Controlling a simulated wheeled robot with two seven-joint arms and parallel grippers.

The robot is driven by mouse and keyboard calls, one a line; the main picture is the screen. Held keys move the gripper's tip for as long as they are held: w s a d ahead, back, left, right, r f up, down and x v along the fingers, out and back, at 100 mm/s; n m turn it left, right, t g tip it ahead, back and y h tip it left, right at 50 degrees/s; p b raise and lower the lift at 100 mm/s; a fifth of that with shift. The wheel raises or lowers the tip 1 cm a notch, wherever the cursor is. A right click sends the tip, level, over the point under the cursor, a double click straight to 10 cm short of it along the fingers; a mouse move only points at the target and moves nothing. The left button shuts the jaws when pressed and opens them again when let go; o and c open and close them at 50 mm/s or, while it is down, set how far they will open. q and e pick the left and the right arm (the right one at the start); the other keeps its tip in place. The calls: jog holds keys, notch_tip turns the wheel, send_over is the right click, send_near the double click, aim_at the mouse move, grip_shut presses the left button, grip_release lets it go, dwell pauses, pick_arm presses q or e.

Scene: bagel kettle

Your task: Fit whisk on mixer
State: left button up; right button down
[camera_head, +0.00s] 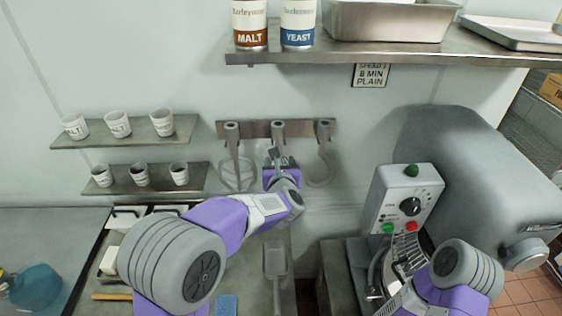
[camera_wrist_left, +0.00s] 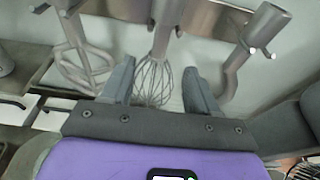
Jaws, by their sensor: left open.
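The wire whisk (camera_wrist_left: 153,82) hangs in the middle of a wall rack (camera_head: 256,129), and its shaft top (camera_head: 278,129) shows in the head view. My left gripper (camera_head: 279,161) is open in front of it and hides most of it there. In the left wrist view my left gripper's fingers (camera_wrist_left: 160,78) stand on either side of the whisk's wires, apart from them. The grey mixer (camera_head: 455,165) stands at the right, with a control panel (camera_head: 403,204). Its bowl area is partly hidden by my right arm. My right gripper cannot be made out.
A flat beater (camera_head: 234,172) hangs left of the whisk and a dough hook (camera_head: 325,160) right of it, both close by. Small shelves with cups (camera_head: 118,124) are at the left. A steel shelf (camera_head: 400,50) with cans and pans runs above. A scoop (camera_head: 275,262) lies below.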

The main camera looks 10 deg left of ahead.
pick_arm(q)
jog(key=x, duration=0.9)
jog(key=shift+f+p, duration=0.15)
jog(key=shift+p, duration=0.15)
jog(key=shift+x, duration=0.85)
grip_shut()
dwell(1.1)
jog(key=shift+r, duration=0.25)
